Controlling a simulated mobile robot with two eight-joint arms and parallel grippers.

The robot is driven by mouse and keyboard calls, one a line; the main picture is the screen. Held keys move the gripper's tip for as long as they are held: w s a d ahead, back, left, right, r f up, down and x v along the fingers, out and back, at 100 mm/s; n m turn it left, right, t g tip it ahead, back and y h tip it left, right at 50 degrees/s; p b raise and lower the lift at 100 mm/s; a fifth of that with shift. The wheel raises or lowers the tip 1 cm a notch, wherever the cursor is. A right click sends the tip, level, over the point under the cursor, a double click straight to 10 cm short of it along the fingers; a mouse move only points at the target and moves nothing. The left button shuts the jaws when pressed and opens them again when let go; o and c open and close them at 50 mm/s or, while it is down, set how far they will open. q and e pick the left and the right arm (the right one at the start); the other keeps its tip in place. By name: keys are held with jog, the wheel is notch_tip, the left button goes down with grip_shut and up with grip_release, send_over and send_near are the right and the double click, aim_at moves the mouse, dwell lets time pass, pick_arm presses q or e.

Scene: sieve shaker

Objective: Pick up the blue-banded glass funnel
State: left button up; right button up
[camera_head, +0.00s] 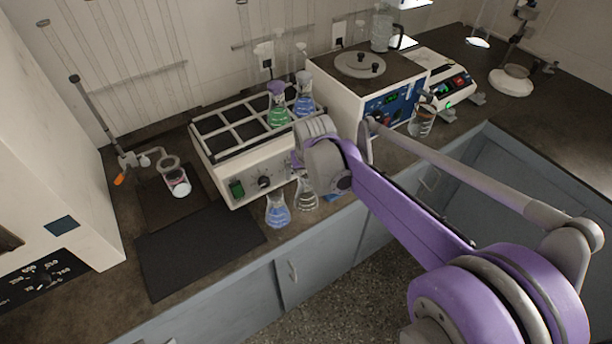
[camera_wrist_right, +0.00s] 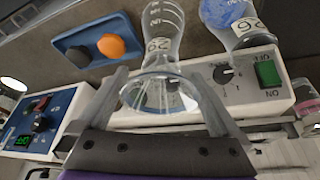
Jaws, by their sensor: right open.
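A clear, flared glass piece with a faint bluish rim, which looks like the funnel (camera_wrist_right: 160,96), shows between my right fingers in the right wrist view. Its blue band is not clear. It lines up with the neck of a clear graduated flask (camera_wrist_right: 166,18) labelled 20; whether it sits in that neck I cannot tell. My right gripper (camera_wrist_right: 161,80) is open, one finger on each side of the glass. In the head view the clear flask (camera_head: 305,198) stands in front of the shaker, and my right wrist hides the glass above it. My left gripper is not in view.
A blue-liquid flask (camera_head: 277,211) stands close beside the clear flask. The shaker (camera_head: 225,168) is just behind, carrying a green flask (camera_head: 278,112) and another blue one (camera_head: 304,102). A blue tray (camera_wrist_right: 70,43) with stoppers lies near. A dark mat (camera_head: 195,255) is bare.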

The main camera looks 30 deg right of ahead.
jog(key=shift+w+d+f, duration=0.1)
jog(key=shift+w+f, duration=0.15)
jog(key=shift+f, duration=0.4)
jog(key=c, duration=1.2)
jog(key=shift+o, duration=0.2)
jog(key=shift+r, duration=0.1)
